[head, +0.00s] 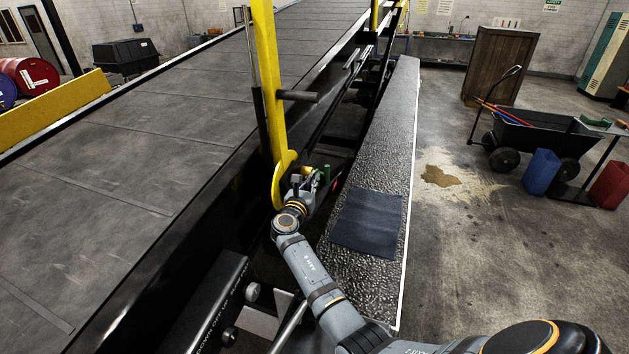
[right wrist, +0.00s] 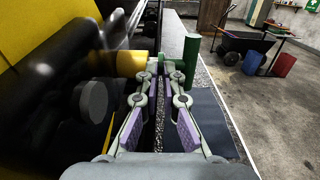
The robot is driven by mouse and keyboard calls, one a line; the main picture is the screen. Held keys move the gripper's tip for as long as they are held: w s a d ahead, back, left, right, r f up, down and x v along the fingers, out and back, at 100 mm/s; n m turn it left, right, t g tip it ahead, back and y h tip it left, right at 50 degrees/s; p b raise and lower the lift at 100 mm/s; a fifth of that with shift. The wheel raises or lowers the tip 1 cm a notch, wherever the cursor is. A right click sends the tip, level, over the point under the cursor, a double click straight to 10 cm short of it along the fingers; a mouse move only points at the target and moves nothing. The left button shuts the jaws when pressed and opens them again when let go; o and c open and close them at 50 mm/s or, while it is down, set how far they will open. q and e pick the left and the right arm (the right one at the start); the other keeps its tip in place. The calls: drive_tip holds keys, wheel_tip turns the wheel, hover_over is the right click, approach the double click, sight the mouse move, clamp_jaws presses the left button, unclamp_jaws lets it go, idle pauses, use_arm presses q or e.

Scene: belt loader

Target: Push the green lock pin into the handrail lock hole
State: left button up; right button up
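The green lock pin (head: 326,174) shows at the foot of the yellow handrail (head: 267,90), just right of my right gripper (head: 312,180). In the right wrist view the green pin (right wrist: 191,62) is an upright green bar with a short green part (right wrist: 170,67) at its left, by the fingertips. A yellow stub (right wrist: 130,64) is left of the tips. The lock hole is hidden behind the gripper and pin. My left gripper is out of view.
The belt (head: 150,140) rises along the left. A dark textured walkway (head: 385,130) with a black mat (head: 366,222) lies right of the handrail. A black cart (head: 530,135), blue bin (head: 541,172) and red bin (head: 610,185) stand on the open floor.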

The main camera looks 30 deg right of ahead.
drive_tip(key=o, duration=0.5)
drive_tip(key=shift+w+a+r, duration=0.25)
drive_tip(key=shift+w+r, duration=0.1)
drive_tip(key=shift+w, duration=0.05)
drive_tip(key=shift+c, duration=0.2)
drive_tip(key=shift+w+a+f, duration=0.1)
drive_tip(key=shift+a+f, duration=0.15)
drive_tip(key=shift+s+d, duration=0.1)
drive_tip(key=shift+s, duration=0.15)
drive_tip(key=shift+r, duration=0.1)
wheel_tip(320, 180, up, 10)
drive_tip(key=shift+f, duration=0.1)
